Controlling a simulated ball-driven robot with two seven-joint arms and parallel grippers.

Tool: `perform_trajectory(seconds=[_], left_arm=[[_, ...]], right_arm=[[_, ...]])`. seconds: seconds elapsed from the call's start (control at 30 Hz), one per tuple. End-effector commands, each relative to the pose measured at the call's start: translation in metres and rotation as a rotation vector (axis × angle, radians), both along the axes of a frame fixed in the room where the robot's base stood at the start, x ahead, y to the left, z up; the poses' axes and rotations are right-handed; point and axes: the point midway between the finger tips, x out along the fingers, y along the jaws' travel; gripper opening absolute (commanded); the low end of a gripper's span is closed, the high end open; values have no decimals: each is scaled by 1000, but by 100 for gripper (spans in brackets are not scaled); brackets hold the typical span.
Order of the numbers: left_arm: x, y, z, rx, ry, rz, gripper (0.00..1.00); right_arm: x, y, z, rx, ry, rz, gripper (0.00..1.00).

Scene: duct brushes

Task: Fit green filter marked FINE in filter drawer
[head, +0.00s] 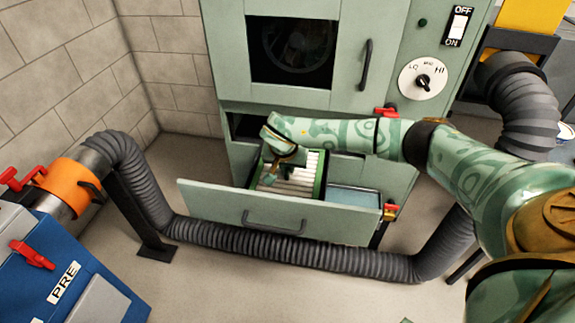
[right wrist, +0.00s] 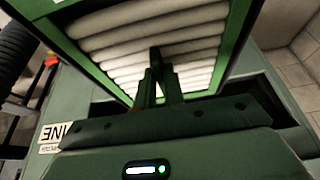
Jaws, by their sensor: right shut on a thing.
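The filter drawer (head: 225,198) is pulled out of the pale green cabinet (head: 227,45). The filter, with a green frame and white pleats (head: 307,172), is at the left part of the drawer opening. My right gripper (head: 272,176) is over the filter and shut on it. In the right wrist view the fingers (right wrist: 160,78) meet at the white pleats, and the green frame (right wrist: 88,65) surrounds them. I cannot tell whether the filter rests on the drawer floor. A label ending in "INE" (right wrist: 56,133) shows partly behind my gripper. My left gripper is not in view.
A pale blue panel (head: 352,200) lies in the drawer's right part. Red latches (head: 386,112) sit near the drawer opening. A grey ribbed hose (head: 250,242) runs across the floor before the drawer. A blue unit marked PRE (head: 85,285) stands at left.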

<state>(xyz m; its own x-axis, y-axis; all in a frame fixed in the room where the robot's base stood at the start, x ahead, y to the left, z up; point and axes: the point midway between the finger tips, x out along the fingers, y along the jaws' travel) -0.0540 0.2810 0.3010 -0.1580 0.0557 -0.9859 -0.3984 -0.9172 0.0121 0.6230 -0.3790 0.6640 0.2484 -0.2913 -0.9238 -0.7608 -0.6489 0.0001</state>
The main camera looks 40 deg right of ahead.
Motion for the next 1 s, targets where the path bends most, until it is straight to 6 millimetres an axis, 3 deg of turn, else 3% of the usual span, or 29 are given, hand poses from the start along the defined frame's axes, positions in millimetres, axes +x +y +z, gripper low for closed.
perform_trajectory(seconds=[0.23,0.3,0.37,0.67,0.77,1.0], left_arm=[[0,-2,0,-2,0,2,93],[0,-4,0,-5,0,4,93],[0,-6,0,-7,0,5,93],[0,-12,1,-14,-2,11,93],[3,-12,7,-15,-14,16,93],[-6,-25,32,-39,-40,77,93]], right_arm=[[0,0,0,0,0,0,0],[0,0,0,0,0,0,24],[0,0,0,0,0,0,36],[0,1,3,0,-1,0,36],[-2,3,16,0,-5,2,36],[-16,20,78,-1,-12,3,36]])
